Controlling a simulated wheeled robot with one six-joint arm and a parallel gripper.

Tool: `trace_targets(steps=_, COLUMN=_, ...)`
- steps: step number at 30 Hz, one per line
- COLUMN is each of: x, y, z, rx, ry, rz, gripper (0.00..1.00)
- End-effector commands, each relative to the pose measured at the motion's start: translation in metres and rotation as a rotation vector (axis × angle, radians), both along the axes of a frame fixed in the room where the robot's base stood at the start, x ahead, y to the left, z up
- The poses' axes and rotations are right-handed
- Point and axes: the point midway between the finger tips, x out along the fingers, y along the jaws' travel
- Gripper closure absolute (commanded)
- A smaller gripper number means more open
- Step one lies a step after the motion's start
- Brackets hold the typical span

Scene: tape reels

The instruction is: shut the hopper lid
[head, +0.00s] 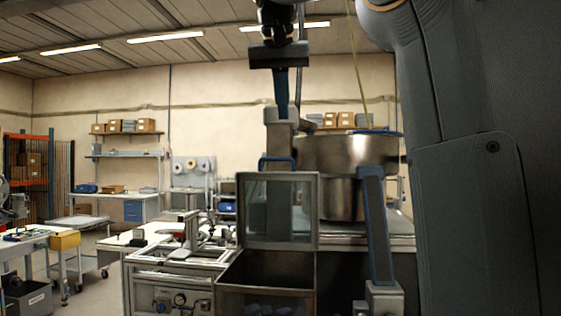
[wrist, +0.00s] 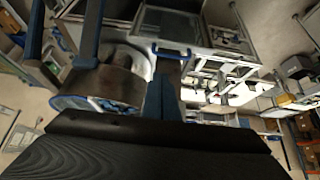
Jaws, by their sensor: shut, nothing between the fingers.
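The hopper (head: 265,300) is an open-topped metal box at the lower middle of the head view, with bluish pieces inside. Its lid (head: 281,212), a metal frame with a clear window, stands upright at the back of the opening, so the hopper is open. A blue handle (head: 278,160) sits on the lid's top edge. In the wrist view the lid (wrist: 166,30) is at the top, with the handle (wrist: 171,49) at its lower edge. My gripper (head: 282,112) points down above the lid, its blue fingers together and empty.
A large steel bowl (head: 345,155) with a blue rim stands right of the lid, close to my gripper. A grey post with a blue edge (head: 376,225) rises at right. A machine bench (head: 180,270) is at left. The air above the hopper opening looks clear.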

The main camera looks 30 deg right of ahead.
Motion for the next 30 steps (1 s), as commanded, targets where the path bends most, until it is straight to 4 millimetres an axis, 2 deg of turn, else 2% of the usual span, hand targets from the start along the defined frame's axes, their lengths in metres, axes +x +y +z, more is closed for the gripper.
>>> trace_targets(steps=1, x=0.002, y=-0.001, z=-0.009, rx=0.0, ry=0.0, rz=-0.002, gripper=1.0)
trace_targets(steps=11, x=0.01, y=-0.015, z=-0.03, rx=0.0, ry=0.002, rz=-0.018, gripper=1.0)
trace_targets(steps=22, x=0.039, y=-0.035, z=-0.081, rx=0.0, ry=0.002, rz=-0.018, gripper=1.0)
trace_targets(steps=30, x=0.049, y=-0.039, z=-0.096, rx=0.001, ry=0.0, rz=-0.015, gripper=1.0)
